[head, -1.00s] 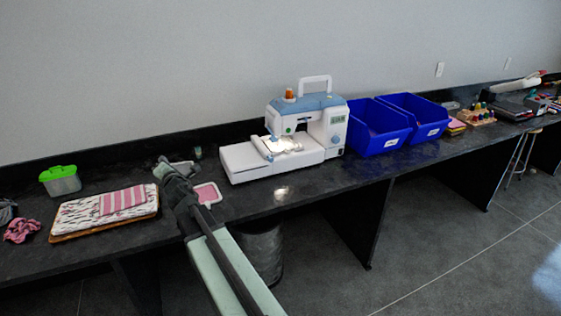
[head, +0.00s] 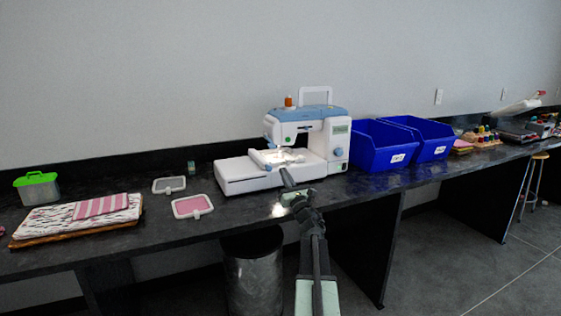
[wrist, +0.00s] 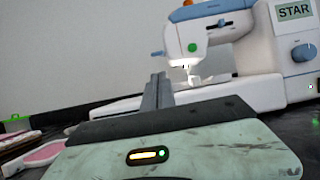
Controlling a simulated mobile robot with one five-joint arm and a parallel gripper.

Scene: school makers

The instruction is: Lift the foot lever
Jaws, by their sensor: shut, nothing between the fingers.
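The white and blue sewing machine (head: 338,145) stands on the dark bench, its lamp lit over the needle area. In the wrist view the machine (wrist: 262,50) fills the upper right, with the needle and presser foot parts (wrist: 190,75) under its head. I cannot clearly single out the foot lever there. My gripper (head: 285,175) is shut and empty, in front of the machine bed at the bench's front side. In the wrist view its closed fingers (wrist: 158,80) point up toward the machine head, left of the presser foot in the picture. They appear apart from it.
Two blue bins (head: 378,146) stand close to the machine's right. Two small embroidery hoops, one pink (head: 192,206) and one pale (head: 169,185), lie to its left. Folded cloth (head: 78,217) and a green-lidded box (head: 37,188) are further left. A metal bin (head: 253,275) stands below.

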